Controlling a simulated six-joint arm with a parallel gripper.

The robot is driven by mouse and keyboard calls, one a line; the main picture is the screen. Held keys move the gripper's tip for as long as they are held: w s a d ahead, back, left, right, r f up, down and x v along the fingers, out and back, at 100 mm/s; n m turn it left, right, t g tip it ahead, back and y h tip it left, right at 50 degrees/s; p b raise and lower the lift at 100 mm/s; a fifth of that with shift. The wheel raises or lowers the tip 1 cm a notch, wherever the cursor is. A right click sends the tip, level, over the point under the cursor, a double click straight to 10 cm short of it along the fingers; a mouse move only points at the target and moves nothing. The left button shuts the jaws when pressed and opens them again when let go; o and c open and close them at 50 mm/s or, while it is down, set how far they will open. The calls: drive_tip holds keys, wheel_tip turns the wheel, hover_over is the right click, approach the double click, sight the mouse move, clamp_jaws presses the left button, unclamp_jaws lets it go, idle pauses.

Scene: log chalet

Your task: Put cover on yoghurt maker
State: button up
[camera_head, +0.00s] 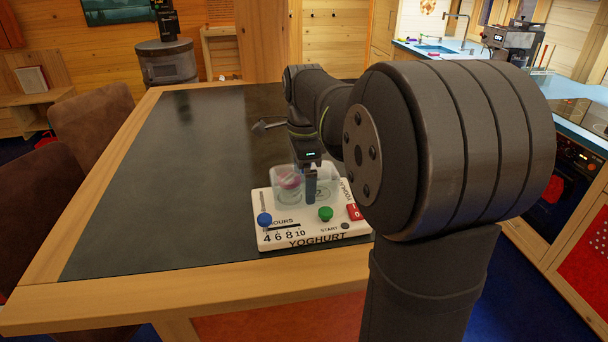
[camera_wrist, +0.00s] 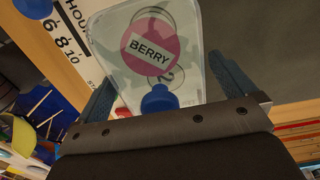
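The yoghurt maker (camera_head: 285,243) is a white, printed base near the table's front edge, with a blue knob (camera_head: 264,219), a green button (camera_head: 325,213) and a red display. The clear cover (camera_head: 332,180) is over its jar area; whether it is fully seated is unclear. My gripper (camera_head: 310,190) reaches down at the cover's middle. A jar with a pink "BERRY" lid (camera_wrist: 150,43) shows through the cover.
The dark table top (camera_head: 160,180) is clear to the left of the yoghurt maker. A small dark object (camera_head: 266,126) lies behind my gripper. Brown chairs (camera_head: 88,122) stand at the left. A counter with a sink (camera_head: 432,49) is at the back right.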

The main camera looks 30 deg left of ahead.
wheel_tip(320, 180, up, 12)
drive_tip(key=shift+r, duration=0.2)
idle(0.4)
wheel_tip(320, 180, down, 12)
drive_tip(key=shift+f, duration=0.1)
drive_tip(key=shift+r, duration=1.85)
